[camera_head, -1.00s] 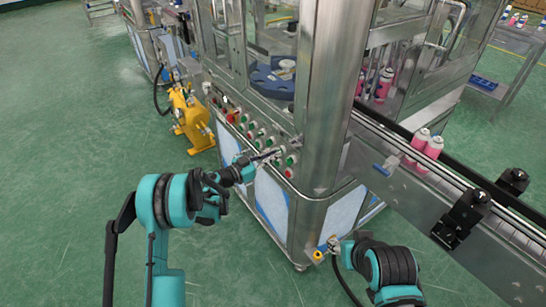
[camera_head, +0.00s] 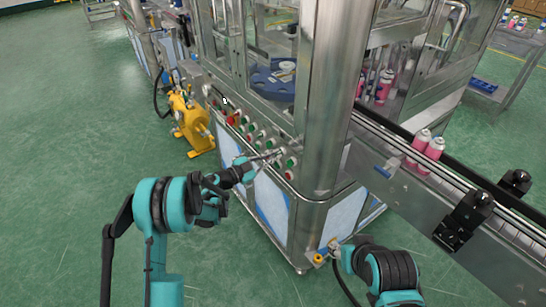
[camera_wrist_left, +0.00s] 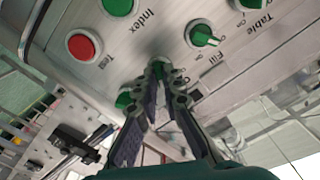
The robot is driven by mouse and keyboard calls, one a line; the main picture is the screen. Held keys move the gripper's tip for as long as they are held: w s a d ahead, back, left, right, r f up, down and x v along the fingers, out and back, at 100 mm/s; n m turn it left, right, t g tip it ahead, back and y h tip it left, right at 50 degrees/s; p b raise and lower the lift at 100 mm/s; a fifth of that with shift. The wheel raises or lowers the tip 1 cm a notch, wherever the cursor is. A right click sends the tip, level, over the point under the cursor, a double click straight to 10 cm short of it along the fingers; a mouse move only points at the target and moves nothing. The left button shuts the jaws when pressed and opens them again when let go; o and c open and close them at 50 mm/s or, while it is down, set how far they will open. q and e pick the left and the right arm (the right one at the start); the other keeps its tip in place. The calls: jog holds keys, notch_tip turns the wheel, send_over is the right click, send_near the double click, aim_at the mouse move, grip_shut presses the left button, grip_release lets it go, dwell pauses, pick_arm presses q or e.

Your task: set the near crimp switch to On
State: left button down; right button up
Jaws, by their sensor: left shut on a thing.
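The near crimp switch (camera_wrist_left: 158,67) is a small green knob on the panel, mostly hidden between my fingertips in the left wrist view. Its label is largely covered and its setting cannot be read. My left gripper (camera_wrist_left: 160,80) is shut on this knob. In the head view my left gripper (camera_head: 277,154) reaches the near end of the control panel (camera_head: 250,128). My right gripper (camera_head: 336,244) is low by the machine's near corner, away from the panel; its fingers are too small to judge.
A green Fill switch (camera_wrist_left: 202,36) and a red button (camera_wrist_left: 84,45) are close to my left fingers. A steel post (camera_head: 330,100) stands right of the panel. A yellow pump (camera_head: 190,118) stands at left on open floor.

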pick_arm(q)
jog(key=c, duration=1.7)
grip_release()
jog(key=v, duration=1.2)
